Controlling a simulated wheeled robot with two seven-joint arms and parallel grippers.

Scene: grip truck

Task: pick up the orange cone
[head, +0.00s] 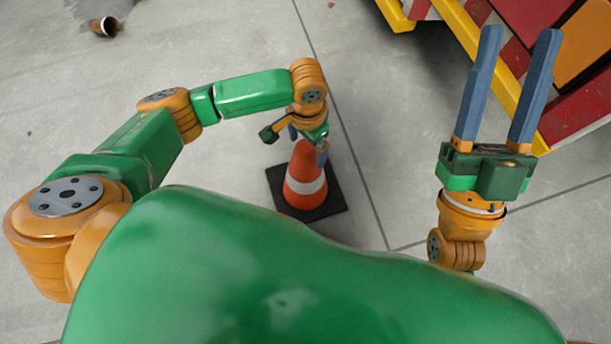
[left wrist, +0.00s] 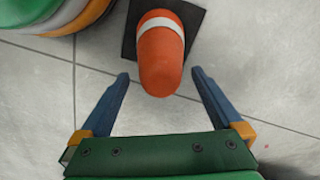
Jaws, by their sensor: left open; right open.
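The orange cone (head: 305,172) has a white band and stands upright on its black square base (head: 328,202) on the floor. In the head view my left gripper (head: 314,150) is right over the cone's top, and my arm hides part of it. In the left wrist view the cone (left wrist: 160,62) points its tip between the two blue fingers of my left gripper (left wrist: 162,77). The fingers are open and stand apart from the cone on both sides. My right gripper (head: 520,38) is open and empty, with its fingers pointing up in the picture at the right.
A red and yellow striped structure (head: 545,75) stands at the top right, close to my right gripper. A small brown pot-like object (head: 105,27) lies at the top left. The grey floor around the cone is mostly clear.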

